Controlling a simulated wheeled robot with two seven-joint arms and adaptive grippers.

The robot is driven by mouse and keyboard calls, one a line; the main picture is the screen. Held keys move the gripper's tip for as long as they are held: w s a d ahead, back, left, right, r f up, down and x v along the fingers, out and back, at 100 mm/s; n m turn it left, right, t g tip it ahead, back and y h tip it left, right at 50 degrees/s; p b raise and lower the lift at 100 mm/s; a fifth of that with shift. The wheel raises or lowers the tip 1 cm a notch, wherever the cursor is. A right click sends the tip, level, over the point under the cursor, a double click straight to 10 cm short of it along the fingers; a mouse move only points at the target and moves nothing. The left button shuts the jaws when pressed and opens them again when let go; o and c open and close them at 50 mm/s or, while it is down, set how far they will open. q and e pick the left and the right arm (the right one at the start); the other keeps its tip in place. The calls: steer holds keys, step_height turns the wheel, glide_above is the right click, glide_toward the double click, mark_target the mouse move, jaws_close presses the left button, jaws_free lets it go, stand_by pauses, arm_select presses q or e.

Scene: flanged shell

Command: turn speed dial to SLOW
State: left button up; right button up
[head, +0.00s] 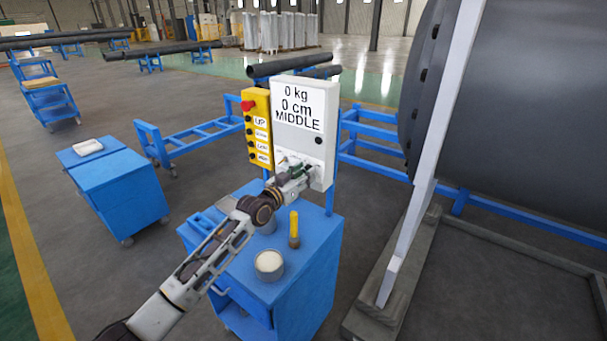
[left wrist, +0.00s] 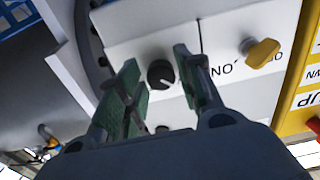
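The grey control box (head: 302,135) stands on a post at the back of the blue cart, and its label reads 0 kg, 0 cm, MIDDLE. In the left wrist view a round black dial (left wrist: 161,74) with a light pointer mark sits on the white panel face. My left gripper (head: 292,166) is at the lower part of the box. Its two green-padded fingers (left wrist: 156,66) are open, one on each side of the dial, with gaps visible between. The dial is hidden by the gripper in the head view. My right gripper is not in view.
A yellow button panel (head: 257,130) with a red button adjoins the box. A yellow knob (left wrist: 263,52) is on the panel face. The blue cart (head: 310,248) carries a can (head: 269,266) and a yellow-handled tool (head: 294,228). A large dark shell (head: 530,110) stands right.

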arm_select(q)
steer(key=shift+o, duration=0.7)
steer(key=shift+r, duration=0.1)
steer(key=v, duration=1.2)
stand_by(0.3)
